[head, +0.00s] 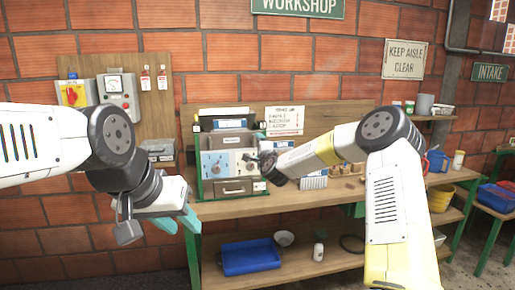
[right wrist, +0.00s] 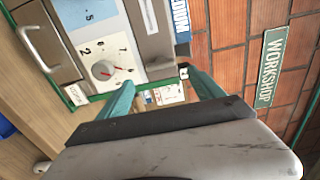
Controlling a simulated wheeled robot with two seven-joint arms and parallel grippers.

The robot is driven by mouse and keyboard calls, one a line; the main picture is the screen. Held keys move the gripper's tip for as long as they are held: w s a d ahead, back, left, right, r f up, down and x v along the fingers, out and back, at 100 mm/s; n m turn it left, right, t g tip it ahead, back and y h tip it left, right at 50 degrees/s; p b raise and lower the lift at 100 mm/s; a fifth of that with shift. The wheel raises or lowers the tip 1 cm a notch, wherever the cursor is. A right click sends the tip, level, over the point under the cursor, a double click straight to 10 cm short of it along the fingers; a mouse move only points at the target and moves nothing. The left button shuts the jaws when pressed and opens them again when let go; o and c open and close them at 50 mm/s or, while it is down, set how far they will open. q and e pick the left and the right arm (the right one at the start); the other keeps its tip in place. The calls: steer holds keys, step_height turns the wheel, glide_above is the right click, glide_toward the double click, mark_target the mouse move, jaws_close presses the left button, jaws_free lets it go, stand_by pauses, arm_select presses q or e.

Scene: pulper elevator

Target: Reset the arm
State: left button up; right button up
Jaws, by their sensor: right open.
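My right arm reaches in from the right in the head view, its dark wrist end in front of a grey control unit (head: 226,163) with a dial and drawers in a green frame. In the right wrist view my right gripper (right wrist: 166,88) has its two teal fingers apart, with nothing between them. The unit's white dial (right wrist: 104,70) and metal drawer handle (right wrist: 38,47) show beyond them to the left. My left gripper (head: 180,224) hangs left of the bench, teal fingers apart and empty, pointing down and right.
The wooden bench (head: 335,198) carries small items beside the unit. A blue tray (head: 250,257) lies on the lower shelf with a bowl (head: 284,238). A panel with a red-and-yellow switch (head: 74,94) is on the left wall. Blue and yellow bins stand at right.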

steer(key=s+a+r+n+g+y, duration=0.1)
steer(key=s+r+n+g, duration=0.15)
steer(key=s+n, duration=0.35)
steer(key=s+a+r+n+g+y, duration=0.1)
steer(key=s+r+n+g, duration=0.2)
steer(key=s, duration=0.6)
steer(key=s+d+f+n+g+h, duration=0.1)
steer(key=s+d, duration=0.4)
steer(key=s, duration=0.7)
steer(key=s+d+f+n+g+h, duration=0.1)
steer(key=s+d+n+g, duration=0.2)
steer(key=s, duration=1)
steer(key=s+d+f+n+g+h, duration=0.1)
steer(key=s+d, duration=0.5)
steer(key=s, duration=0.6)
steer(key=shift+s+d+f+n+g+h, duration=0.15)
steer(key=shift+d+f+n+g+h, duration=0.25)
steer(key=shift+n, duration=0.8)
steer(key=shift+r, duration=0.1)
